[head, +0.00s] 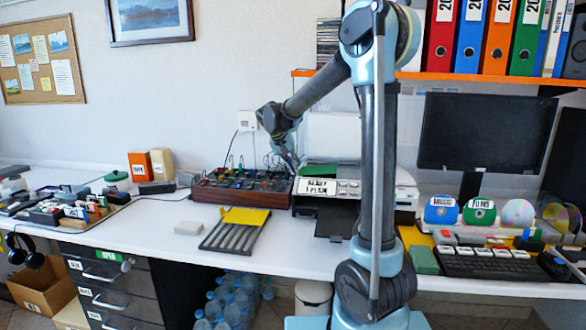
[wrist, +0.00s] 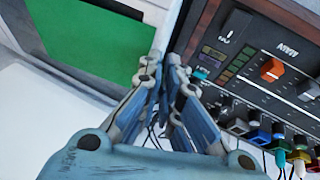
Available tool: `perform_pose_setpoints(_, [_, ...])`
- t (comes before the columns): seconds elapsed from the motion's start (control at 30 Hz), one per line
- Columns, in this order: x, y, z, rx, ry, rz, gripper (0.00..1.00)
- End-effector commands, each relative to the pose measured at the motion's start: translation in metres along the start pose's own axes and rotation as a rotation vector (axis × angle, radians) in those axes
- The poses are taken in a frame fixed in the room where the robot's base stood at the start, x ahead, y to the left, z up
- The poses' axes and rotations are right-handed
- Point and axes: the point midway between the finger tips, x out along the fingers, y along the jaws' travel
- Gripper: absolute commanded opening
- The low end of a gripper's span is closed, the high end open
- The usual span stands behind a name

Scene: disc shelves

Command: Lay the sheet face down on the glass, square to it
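The scanner (head: 345,187) stands on the desk with its white lid (head: 335,135) raised. My gripper (wrist: 165,65) points down over the frame beside the sheet's right edge. Its fingertips are close together with nothing seen between them. It is also above the scanner's left end in the head view (head: 294,166).
A wooden-sided mixer (head: 240,190) with knobs and coloured plugs stands close to the scanner's left. A slatted rack with a yellow sheet (head: 245,217) lies in front. An orange shelf (head: 450,77) of binders and a dark monitor (head: 480,132) are right.

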Motion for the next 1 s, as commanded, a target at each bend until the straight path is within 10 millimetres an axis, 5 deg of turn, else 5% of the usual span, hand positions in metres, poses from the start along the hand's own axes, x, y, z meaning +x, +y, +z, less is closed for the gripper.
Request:
perform_pose_setpoints(0.17, [0.0027,-0.0015,0.0037,0.002,-0.006,-0.005,0.00])
perform_pose_setpoints(0.2, [0.0028,-0.0015,0.0038,0.002,-0.006,-0.005,0.13])
perform_pose_setpoints(0.3, [0.0031,-0.0012,0.0042,0.002,-0.007,-0.005,0.28])
perform_pose_setpoints(1.0, [-0.0049,0.0016,-0.0007,0.001,-0.003,-0.003,0.28])
